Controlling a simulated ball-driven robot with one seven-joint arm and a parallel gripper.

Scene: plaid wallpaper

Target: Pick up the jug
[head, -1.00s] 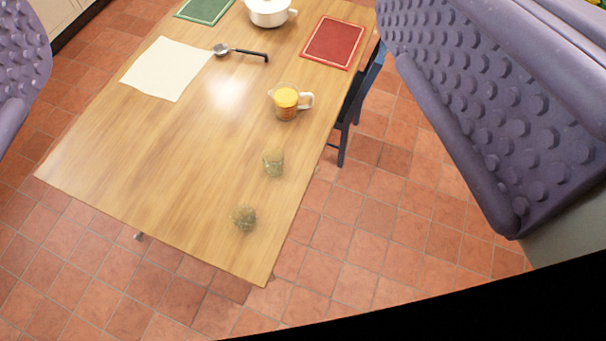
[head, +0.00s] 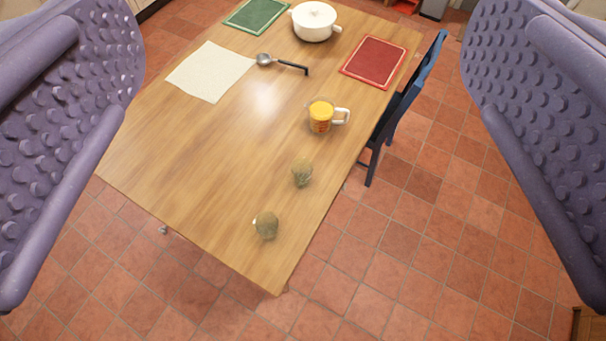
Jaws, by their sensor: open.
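The jug (head: 320,117) is a clear measuring jug with orange contents and a pale handle on its right side. It stands upright on the wooden table (head: 215,150), towards the table's right edge. My gripper (head: 300,180) shows as two purple, studded fingers at the left and right sides of the view. It is wide open with nothing between the fingers. It is above the table and well apart from the jug.
Two small greenish glass-like items (head: 302,173) and (head: 266,226) stand nearer than the jug. A ladle (head: 283,63), white pot (head: 314,21), red mat (head: 374,62), green mat (head: 257,16) and cream cloth (head: 210,71) lie farther back. A blue chair (head: 400,105) stands at the right edge.

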